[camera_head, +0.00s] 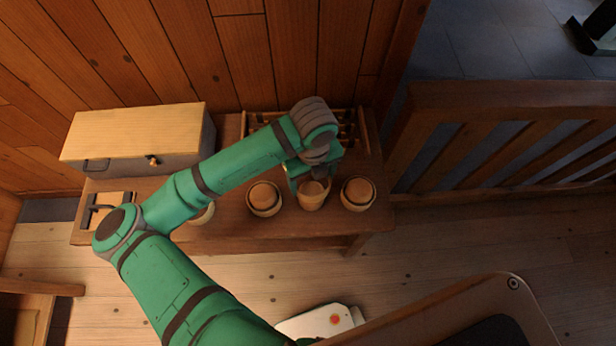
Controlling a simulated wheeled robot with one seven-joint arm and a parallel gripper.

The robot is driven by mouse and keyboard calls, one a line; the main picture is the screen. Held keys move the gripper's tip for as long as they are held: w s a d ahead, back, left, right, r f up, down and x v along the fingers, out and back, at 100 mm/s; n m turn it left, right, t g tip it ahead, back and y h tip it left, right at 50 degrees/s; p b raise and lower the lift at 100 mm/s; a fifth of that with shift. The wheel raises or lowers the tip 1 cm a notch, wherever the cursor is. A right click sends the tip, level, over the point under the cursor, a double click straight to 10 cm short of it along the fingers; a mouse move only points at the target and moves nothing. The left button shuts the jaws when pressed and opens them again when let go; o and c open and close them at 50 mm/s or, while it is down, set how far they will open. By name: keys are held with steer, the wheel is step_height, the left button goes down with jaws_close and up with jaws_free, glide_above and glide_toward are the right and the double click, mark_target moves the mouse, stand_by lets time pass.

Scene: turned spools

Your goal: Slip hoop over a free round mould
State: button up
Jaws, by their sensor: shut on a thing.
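My gripper (314,177) is over the middle of the bench's front part, pointing down and shut on a pale wooden hoop (311,204). The hoop is at a round mould in the row; my gripper covers part of both, and I cannot tell whether the hoop is around the mould or just above it. A round mould (264,195) to the left has a pale hoop around it. Another round mould (357,190) to the right also has a pale hoop around it. A further pale round piece (203,214) is mostly hidden behind my arm.
A wooden bench (235,228) carries the row. A pale-lidded box (135,140) stands at its back left, with a small wooden board (108,205) in front. A wooden rack (360,130) is behind my gripper. A slatted railing (490,140) stands to the right.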

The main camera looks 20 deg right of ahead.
mark_target(312, 191)
steer(key=shift+f, duration=3.7)
steer(key=shift+f, duration=0.25)
steer(key=o, duration=1.3)
steer(key=shift+c, duration=0.2)
steer(key=shift+r, duration=0.85)
steer(key=shift+r, duration=3.45)
